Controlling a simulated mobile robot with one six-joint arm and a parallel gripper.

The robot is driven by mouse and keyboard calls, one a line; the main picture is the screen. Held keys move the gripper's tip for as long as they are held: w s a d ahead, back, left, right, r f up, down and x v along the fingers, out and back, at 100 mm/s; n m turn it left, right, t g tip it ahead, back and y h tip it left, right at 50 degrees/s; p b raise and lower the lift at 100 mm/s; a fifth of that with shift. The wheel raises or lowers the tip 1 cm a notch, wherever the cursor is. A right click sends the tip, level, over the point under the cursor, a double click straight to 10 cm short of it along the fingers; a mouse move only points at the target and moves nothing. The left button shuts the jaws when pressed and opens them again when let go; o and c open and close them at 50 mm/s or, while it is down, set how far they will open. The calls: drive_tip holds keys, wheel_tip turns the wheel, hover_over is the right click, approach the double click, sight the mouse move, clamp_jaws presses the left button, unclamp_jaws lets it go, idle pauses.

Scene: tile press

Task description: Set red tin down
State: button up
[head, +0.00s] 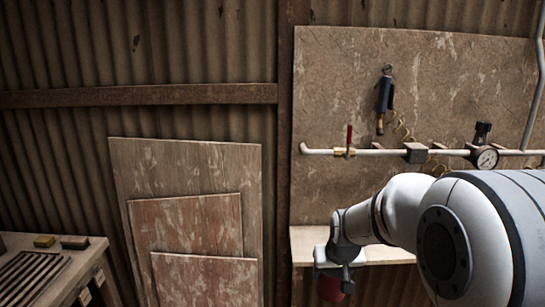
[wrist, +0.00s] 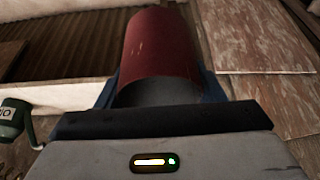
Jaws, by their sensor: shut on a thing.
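The red tin (wrist: 162,45) is a scuffed red cylinder with a grey end, large in the middle of the wrist view. My gripper (wrist: 158,85) is shut on it, with a dark blue finger on each side of the tin. In the head view the tin (head: 331,289) shows as a small dark red shape at the bottom, under my gripper (head: 333,268) and partly hidden by it. It is just in front of a pale wooden shelf (head: 303,245). What lies directly below the tin is out of view.
Wooden boards (head: 187,160) lean on the corrugated wall at the left. A bench (head: 88,262) with a slatted rack and two small blocks stands at the lower left. A pipe (head: 365,152) with a red-handled valve and gauge (head: 487,158) runs along the back panel. A green object (wrist: 13,118) shows at the wrist view's left.

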drive_tip(key=s+f+x, duration=0.1)
drive_tip(key=s+x, duration=0.1)
drive_tip(key=x, duration=1.2)
drive_tip(key=s+f, duration=0.4)
drive_tip(key=f, duration=0.2)
drive_tip(key=shift+s+f, duration=0.3)
drive_tip(key=shift+f, duration=0.05)
